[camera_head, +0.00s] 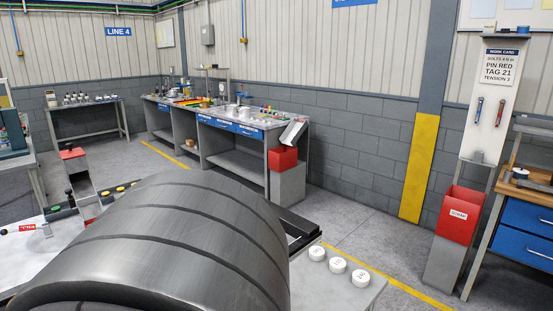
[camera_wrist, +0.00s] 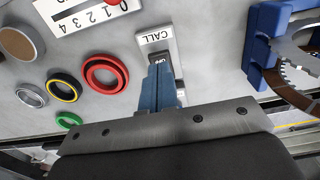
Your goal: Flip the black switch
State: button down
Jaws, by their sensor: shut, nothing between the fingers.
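The black switch (camera_wrist: 153,57) sits on a pale plate (camera_wrist: 154,40) marked CALL, in the upper middle of the wrist view. The letters OFF show on the switch. My gripper (camera_wrist: 159,75) is shut and empty, its blue fingers together. The fingertips overlap the lower part of the switch in the wrist view and hide some of it. I cannot tell whether they touch it. In the head view I make out neither the switch nor the gripper.
In the wrist view, red (camera_wrist: 105,72), yellow-and-black (camera_wrist: 64,87) and green (camera_wrist: 68,121) rings lie left of the fingers. A blue holder (camera_wrist: 262,45) with a toothed metal disc (camera_wrist: 302,42) stands right. White round pieces (camera_head: 338,265) sit on the table in the head view.

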jog(key=shift+f, duration=1)
dwell(0.6)
jog(key=shift+r, duration=3.5)
jog(key=shift+f, duration=3.5)
jog(key=shift+r, duration=0.15)
